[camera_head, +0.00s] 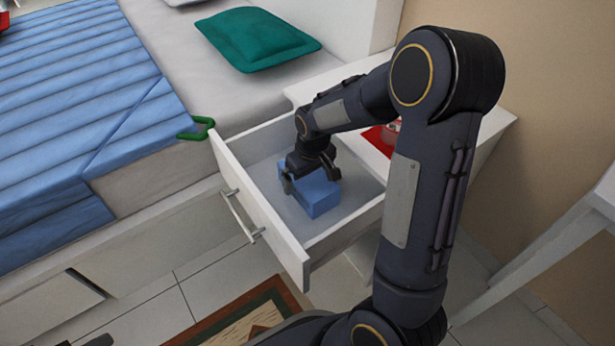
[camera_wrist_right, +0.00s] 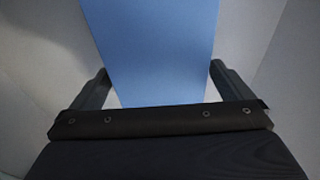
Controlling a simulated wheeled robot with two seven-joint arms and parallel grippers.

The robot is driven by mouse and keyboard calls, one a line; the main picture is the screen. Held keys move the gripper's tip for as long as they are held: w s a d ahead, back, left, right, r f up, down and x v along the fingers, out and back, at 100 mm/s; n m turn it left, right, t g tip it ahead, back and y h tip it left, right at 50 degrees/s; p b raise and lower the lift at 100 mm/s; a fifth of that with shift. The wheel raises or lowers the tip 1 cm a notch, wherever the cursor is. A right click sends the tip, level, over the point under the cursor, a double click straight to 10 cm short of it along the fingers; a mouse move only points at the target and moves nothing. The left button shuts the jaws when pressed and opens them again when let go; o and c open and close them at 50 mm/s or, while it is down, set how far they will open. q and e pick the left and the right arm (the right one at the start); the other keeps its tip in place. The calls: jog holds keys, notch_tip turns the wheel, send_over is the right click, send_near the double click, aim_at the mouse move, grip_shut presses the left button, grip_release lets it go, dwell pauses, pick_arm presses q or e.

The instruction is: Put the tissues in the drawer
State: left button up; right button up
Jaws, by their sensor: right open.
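The tissues, a blue box (camera_head: 318,196), sit inside the open white drawer (camera_head: 275,226) of the nightstand. My right gripper (camera_head: 308,183) is inside the drawer, over the box, with its jaws open. In the right wrist view the blue box (camera_wrist_right: 155,45) lies between the two spread fingers (camera_wrist_right: 160,88), with a gap visible beside at least one finger. The gripper hides part of the box's top in the head view. My left gripper is not seen.
The nightstand top (camera_head: 330,82) holds a red item (camera_head: 382,138), partly behind my arm. A bed with a blue cover (camera_head: 75,120) and a green pillow (camera_head: 258,38) stands at left. A green object (camera_head: 196,130) lies at the mattress edge. A white table (camera_head: 560,245) is at right.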

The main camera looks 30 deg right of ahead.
aim_at(312, 179)
jog(key=r+p, duration=0.1)
jog(key=r, duration=0.2)
jog(key=s+r+p, duration=0.1)
jog(key=r, duration=0.2)
jog(key=r+p, duration=0.2)
jog(key=r, duration=0.2)
jog(key=shift+s, duration=0.25)
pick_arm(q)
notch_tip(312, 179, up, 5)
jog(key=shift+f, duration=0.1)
pick_arm(e)
jog(key=s+a+r+m+t+y, duration=0.1)
jog(key=s+a+r, duration=0.3)
jog(key=s, duration=0.6)
jog(key=s+a+r+m+t+y, duration=0.1)
jog(key=s+a+r, duration=0.3)
jog(key=s, duration=0.6)
jog(key=shift+s+r+m+t+y, duration=0.15)
jog(key=shift+s+m+t+y, duration=0.15)
jog(key=shift+t+y, duration=0.55)
